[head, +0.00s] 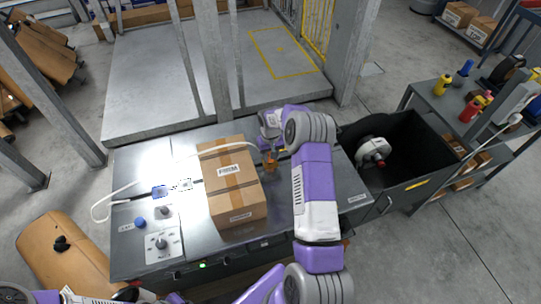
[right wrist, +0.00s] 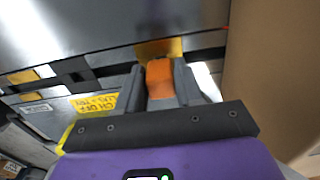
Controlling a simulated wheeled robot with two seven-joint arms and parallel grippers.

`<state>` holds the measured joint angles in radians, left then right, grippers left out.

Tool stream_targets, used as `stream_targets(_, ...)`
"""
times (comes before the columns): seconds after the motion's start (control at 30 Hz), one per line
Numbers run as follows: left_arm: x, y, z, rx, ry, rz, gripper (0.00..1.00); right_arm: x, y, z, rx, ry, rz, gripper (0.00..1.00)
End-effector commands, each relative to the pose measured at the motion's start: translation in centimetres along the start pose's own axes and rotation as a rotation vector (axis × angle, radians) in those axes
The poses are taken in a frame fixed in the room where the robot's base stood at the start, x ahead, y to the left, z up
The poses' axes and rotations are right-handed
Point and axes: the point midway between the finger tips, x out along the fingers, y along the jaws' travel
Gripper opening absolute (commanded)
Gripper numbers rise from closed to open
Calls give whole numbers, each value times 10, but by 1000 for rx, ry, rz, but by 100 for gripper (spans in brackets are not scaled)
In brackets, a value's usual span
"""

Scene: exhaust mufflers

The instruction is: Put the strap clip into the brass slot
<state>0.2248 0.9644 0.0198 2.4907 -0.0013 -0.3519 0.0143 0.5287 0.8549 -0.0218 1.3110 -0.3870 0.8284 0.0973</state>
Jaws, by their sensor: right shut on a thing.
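My right gripper (right wrist: 160,84) is shut on the orange strap clip (right wrist: 160,77), which sits between its two grey fingers. In the head view the clip (head: 271,166) is a small orange-brown spot beside the right side of the cardboard box. The brass slot (right wrist: 158,48) is a yellowish piece just past the clip's far end in the right wrist view. Clip and slot look close and lined up; I cannot tell whether they touch or the clip's tip is inside. My left gripper is not clearly in view; only parts of its arm show at the bottom left.
The taped cardboard box (head: 232,185) stands on the grey workbench (head: 190,235), close to the right gripper. A white cable and a control plate (head: 163,246) lie left of it. A black bin (head: 410,150) with a white and red part stands to the right.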

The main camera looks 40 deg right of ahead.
Motion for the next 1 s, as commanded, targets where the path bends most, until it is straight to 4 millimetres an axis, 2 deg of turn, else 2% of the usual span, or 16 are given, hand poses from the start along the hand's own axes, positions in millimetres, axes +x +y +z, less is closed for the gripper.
stream_targets(0.47,2,-1,0,0,0,0,0,1,0,0,0,0,0,9)
stream_targets(0.93,8,-3,0,0,0,0,0,10,0,0,0,1,0,9)
stream_targets(0.97,8,-3,0,0,0,0,0,9,0,0,0,1,0,38)
stream_targets(1.0,8,-3,0,0,0,0,0,9,0,0,0,1,0,45)
